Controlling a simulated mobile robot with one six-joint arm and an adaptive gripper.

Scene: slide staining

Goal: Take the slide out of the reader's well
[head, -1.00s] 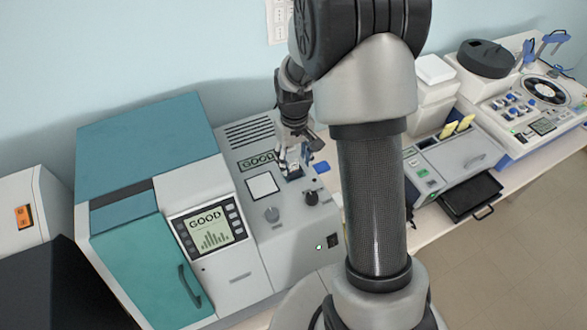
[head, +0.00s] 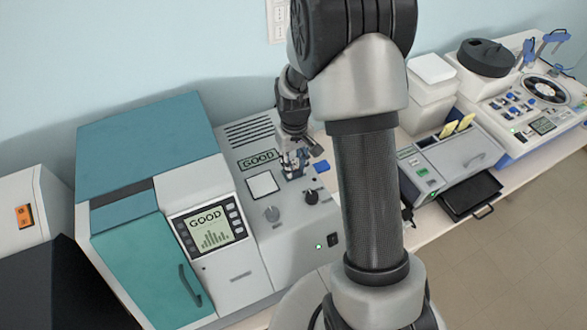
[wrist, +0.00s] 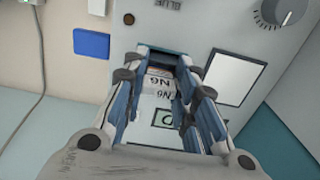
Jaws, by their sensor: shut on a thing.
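The reader (head: 255,215) is the grey unit with a teal door at the left of the head view, and its small screen reads GOOD. My gripper (head: 294,166) points down at the reader's well, right of the white pad. In the wrist view my gripper (wrist: 164,72) is shut on the slide (wrist: 158,83), whose pale label with dark lettering shows between the fingers. The well (wrist: 163,60) is the dark, blue-edged recess at the fingertips. The fingers hide the slide's lower part, so I cannot tell how deep it sits.
A white pad (wrist: 234,77) and a knob (wrist: 284,12) lie close to the fingers, with a blue block (wrist: 91,44) on the other side. A grey device with yellow pieces (head: 452,155) and an open black drawer (head: 470,194) stand to the right.

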